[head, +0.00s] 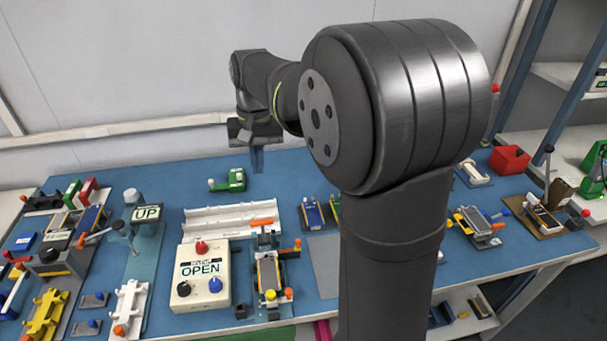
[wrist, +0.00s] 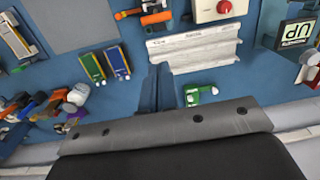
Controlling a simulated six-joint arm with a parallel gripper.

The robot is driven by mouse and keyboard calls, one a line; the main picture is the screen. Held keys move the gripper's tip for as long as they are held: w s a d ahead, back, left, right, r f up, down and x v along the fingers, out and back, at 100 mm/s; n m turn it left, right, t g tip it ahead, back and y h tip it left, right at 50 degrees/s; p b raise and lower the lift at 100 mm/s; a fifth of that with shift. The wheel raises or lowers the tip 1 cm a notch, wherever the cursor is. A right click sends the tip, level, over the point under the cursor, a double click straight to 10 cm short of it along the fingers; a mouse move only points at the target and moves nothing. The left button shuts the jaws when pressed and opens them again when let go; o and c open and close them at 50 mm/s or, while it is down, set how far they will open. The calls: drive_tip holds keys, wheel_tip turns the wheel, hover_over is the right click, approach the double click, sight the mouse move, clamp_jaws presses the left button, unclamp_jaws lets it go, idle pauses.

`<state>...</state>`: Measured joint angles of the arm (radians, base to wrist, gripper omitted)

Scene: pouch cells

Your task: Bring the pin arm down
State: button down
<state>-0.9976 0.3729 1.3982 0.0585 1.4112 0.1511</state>
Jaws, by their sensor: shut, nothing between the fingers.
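A sign reading UP (head: 147,213) stands at the left of the table, beside a post with a white cap (head: 131,197). A lever with an orange grip (head: 98,235) is just left of it. I cannot tell for sure which part is the pin arm. The sign also shows upside down at the right of the wrist view (wrist: 298,41). My gripper (head: 257,160) is shut and empty above the back of the table, to the right of and apart from these parts. In the wrist view its fingers (wrist: 157,90) point onto bare blue table.
A green piece (head: 236,180) lies near my gripper. A white ribbed tray (head: 225,220) and a control box reading OPEN (head: 201,288) lie in front. Fixtures crowd the left end. A red bin (head: 509,159) stands at right. The back middle of the table is mostly clear.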

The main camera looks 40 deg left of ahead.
drive_tip(key=w+a+g+h, duration=0.1)
drive_tip(key=w+a+h, duration=0.1)
drive_tip(key=w+a, duration=0.1)
hover_over(263, 231)
drive_tip(key=w+a, duration=0.2)
drive_tip(key=w+a+x, duration=0.2)
drive_tip(key=x, duration=1)
drive_tip(key=shift+f+m, duration=0.3)
drive_tip(key=shift+w, duration=0.1)
drive_tip(key=shift+s+d+t+y, duration=0.4)
drive_tip(key=shift+s+d+y, duration=0.1)
drive_tip(key=shift+s+d, duration=0.15)
drive_tip(key=shift+t+y, duration=0.9)
drive_tip(key=s+d+f, duration=0.2)
drive_tip(key=shift+s+d, duration=0.4)
